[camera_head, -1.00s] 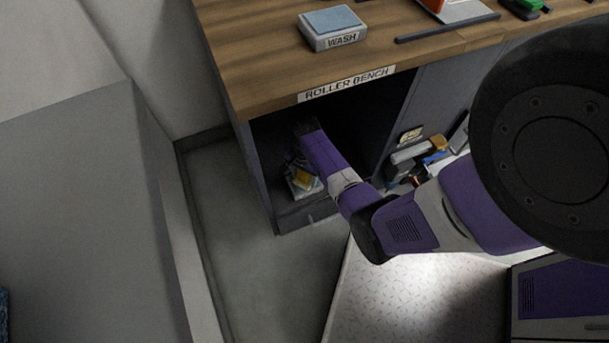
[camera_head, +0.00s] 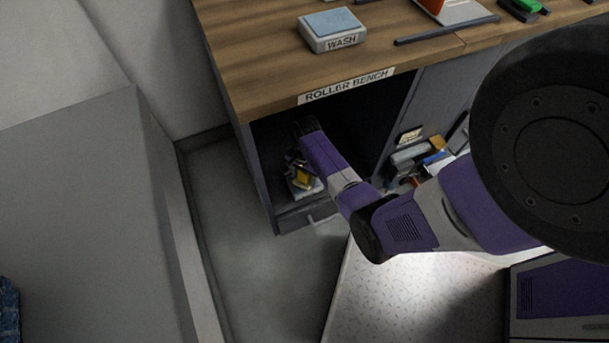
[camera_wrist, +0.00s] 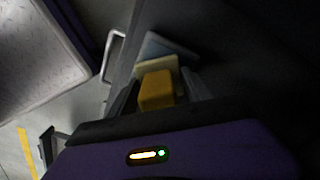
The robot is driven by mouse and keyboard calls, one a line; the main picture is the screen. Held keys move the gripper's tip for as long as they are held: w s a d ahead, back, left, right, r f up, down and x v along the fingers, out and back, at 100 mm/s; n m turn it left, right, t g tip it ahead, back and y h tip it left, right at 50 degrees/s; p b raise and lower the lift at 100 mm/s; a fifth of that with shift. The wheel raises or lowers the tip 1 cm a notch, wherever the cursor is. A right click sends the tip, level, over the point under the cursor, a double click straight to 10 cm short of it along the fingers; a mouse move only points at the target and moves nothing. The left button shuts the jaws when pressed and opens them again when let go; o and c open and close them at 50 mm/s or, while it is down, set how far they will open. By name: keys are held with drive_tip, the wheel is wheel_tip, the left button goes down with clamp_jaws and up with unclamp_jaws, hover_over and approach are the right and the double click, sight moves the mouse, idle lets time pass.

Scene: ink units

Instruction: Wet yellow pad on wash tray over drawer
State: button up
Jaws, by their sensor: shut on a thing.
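My gripper (camera_wrist: 157,92) is shut on a yellow pad (camera_wrist: 156,90), which shows between the fingers in the wrist view. In the head view the yellow pad (camera_head: 303,178) is small and partly hidden by my gripper, inside the open space under the bench. A pale block lies just beyond the pad in the wrist view; I cannot tell whether they touch. The wash tray (camera_head: 333,42), a grey box labelled WASH with a blue-grey top, stands on the bench top. The drawer (camera_head: 301,217) is low in the bench and looks shut; its handle (camera_wrist: 114,50) shows in the wrist view.
The wooden bench top (camera_head: 255,72), labelled ROLLER BENCH, overhangs the dark space around my gripper. Several items (camera_head: 425,158) crowd the shelf to the right. A green item (camera_head: 527,5) and a dark bar (camera_head: 447,30) lie on the bench. Floor at the left is clear.

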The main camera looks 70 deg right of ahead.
sight(305, 175)
drive_tip(key=shift+r+p, duration=3.2)
drive_tip(key=shift+r, duration=0.15)
